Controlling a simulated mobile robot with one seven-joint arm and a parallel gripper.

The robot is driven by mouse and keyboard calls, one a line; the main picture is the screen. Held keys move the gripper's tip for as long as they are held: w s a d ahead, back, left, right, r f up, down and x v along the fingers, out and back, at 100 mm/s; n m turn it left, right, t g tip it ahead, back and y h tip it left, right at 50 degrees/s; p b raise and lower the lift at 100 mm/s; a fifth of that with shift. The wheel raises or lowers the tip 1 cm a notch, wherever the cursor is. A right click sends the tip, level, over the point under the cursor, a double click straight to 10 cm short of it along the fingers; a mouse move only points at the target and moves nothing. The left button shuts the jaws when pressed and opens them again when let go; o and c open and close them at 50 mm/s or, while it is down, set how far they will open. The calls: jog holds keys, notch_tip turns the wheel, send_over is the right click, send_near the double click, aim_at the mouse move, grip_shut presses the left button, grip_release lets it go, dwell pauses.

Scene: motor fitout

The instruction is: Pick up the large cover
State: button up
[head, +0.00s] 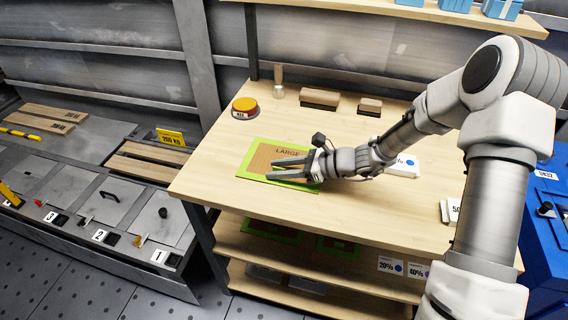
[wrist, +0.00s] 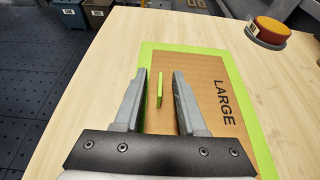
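A flat brown panel with a bright green border (head: 258,160), marked LARGE, lies on the wooden table; I take it to be the large cover. It also shows in the wrist view (wrist: 207,75). A thin green upright tab (wrist: 159,90) stands between my gripper's fingers in the wrist view, apart from both; I cannot tell whether it is part of the panel. My gripper (head: 271,169) is over the panel, its fingers pointing left. In the wrist view my gripper (wrist: 159,74) is open and empty. The gripper and forearm hide the panel's right part in the head view.
A round orange-topped device (head: 244,107) stands behind the panel. A white box (head: 404,165) lies right of my wrist. The table's left part is clear.

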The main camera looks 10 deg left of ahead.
grip_shut()
